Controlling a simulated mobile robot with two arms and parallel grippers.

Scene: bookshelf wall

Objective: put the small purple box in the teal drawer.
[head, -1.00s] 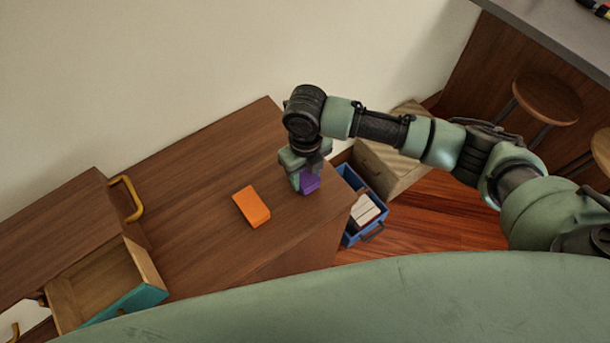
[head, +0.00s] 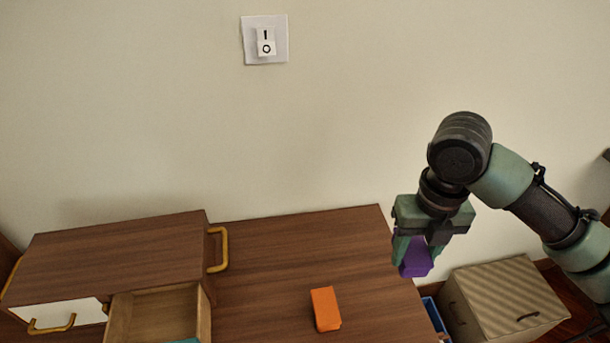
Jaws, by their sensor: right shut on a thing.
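The small purple box (head: 415,258) is between the fingers of my right gripper (head: 418,250), which is shut on it. The gripper points down and holds the box near the right edge of the wooden surface, seemingly above it. The teal drawer (head: 158,312) is pulled open at the lower left, under a wooden cabinet top. Its wooden inside looks empty where it shows. Only a sliver of its teal front (head: 184,341) shows at the bottom edge of the picture. My left gripper is not in view.
An orange block (head: 325,309) lies on the wooden surface (head: 265,270) between the drawer and my right gripper. A yellow handle (head: 219,250) sticks out from the cabinet's right side (head: 120,255). A striped box (head: 510,300) and a blue bin (head: 436,318) stand lower right. A switch (head: 265,40) is on the wall.

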